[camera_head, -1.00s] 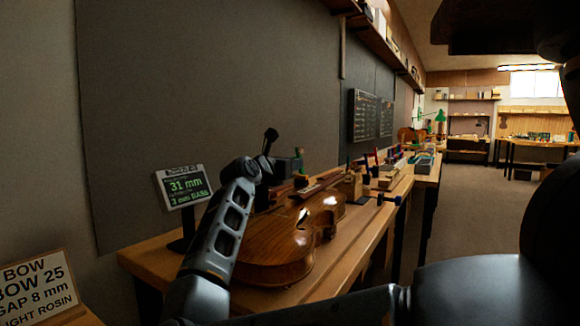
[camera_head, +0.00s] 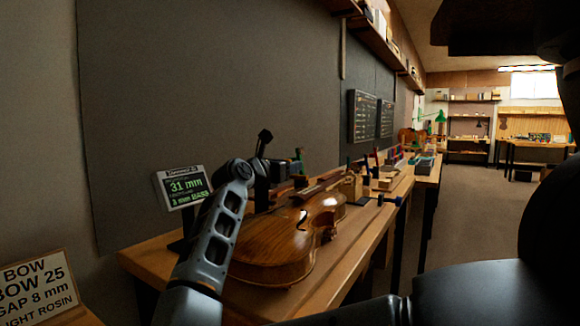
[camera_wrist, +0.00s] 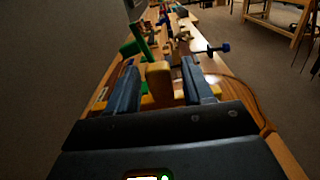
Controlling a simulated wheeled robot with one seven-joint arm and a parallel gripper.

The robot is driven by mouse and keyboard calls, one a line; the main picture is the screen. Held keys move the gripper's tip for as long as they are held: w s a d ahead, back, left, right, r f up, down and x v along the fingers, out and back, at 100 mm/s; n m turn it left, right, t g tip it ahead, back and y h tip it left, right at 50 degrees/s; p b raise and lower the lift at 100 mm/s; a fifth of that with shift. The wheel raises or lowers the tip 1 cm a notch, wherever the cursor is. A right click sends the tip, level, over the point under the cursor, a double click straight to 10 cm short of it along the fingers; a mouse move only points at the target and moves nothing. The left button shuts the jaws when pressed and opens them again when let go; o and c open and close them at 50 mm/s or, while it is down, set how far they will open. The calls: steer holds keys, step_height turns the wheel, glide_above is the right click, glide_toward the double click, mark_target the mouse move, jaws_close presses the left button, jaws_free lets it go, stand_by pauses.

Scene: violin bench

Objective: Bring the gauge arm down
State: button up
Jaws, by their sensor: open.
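My gripper (camera_wrist: 160,85) is open in the wrist view, its two blue-grey fingers apart. A light wooden block (camera_wrist: 158,72) shows between the fingers; I cannot tell whether they touch it. A green upright bar (camera_wrist: 143,38) stands beyond the left finger, leaning a little. I cannot tell for certain whether it is the gauge arm. A small green piece (camera_head: 300,154) shows behind the violin in the head view, where my gripper is mostly hidden by my arm.
A violin (camera_head: 285,240) lies on the wooden bench (camera_head: 150,256), close beside my arm. A blue-ended clamp (camera_head: 390,200) sits at the bench's right edge. Blocks and tools crowd the bench farther back. A grey wall panel (camera_head: 200,90) stands behind. The floor (camera_head: 480,215) to the right is clear.

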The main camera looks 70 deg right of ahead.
steer(key=shift+v, duration=2.7)
